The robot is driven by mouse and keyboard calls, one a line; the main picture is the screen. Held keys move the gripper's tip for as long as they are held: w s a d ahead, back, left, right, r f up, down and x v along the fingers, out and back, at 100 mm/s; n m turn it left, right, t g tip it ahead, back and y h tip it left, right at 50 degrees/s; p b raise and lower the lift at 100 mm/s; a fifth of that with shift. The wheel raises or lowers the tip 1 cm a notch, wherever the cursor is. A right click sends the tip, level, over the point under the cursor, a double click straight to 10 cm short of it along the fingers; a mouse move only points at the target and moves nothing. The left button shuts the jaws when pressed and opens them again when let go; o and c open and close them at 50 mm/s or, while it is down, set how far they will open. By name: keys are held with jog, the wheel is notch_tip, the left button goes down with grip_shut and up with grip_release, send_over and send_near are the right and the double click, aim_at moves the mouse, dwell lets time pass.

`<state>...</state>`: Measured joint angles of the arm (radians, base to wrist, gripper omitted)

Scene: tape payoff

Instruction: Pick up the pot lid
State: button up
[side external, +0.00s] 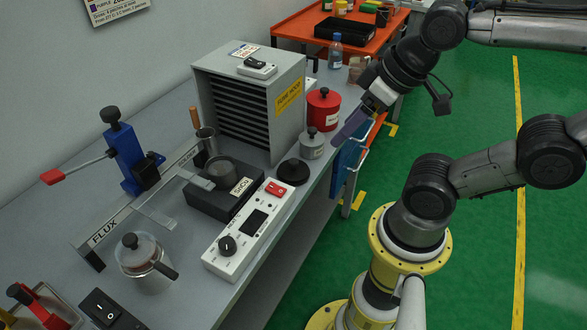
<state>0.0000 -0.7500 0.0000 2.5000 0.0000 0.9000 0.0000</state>
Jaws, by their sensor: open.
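A black round lid with a raised knob (292,171) lies on the grey bench, between the SnCu pot unit and the small grey can. It looks like the pot lid. The black pot unit (222,203) labelled SnCu has a round grey pot (221,169) on top, with no lid on it. My gripper (347,137) hangs above the bench's right edge, to the upper right of the black lid and apart from it. It points down and left with nothing visible in it. Its finger gap is hard to see from this side.
A small grey can (313,146) and a red canister (323,108), both with black knobs, stand near my gripper. A grey fume hood (247,100) stands behind. A white control box (247,235) lies in front of the lid.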

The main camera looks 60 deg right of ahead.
jog(key=n+g, duration=0.5)
jog(key=n, duration=1.3)
send_over(293, 161)
notch_tip(293, 161, down, 3)
jog(key=shift+g, duration=0.3)
jog(key=f, duration=0.8)
jog(key=shift+s+d+f, duration=0.2)
jog(key=shift+s+d, duration=0.05)
jog(key=shift+d, duration=0.15)
jog(key=shift+w+a+f, duration=0.15)
jog(key=shift+f, duration=1.45)
jog(key=shift+w+a+f, duration=0.1)
jog(key=shift+a+f, duration=0.05)
jog(key=shift+f, duration=1.45)
grip_shut()
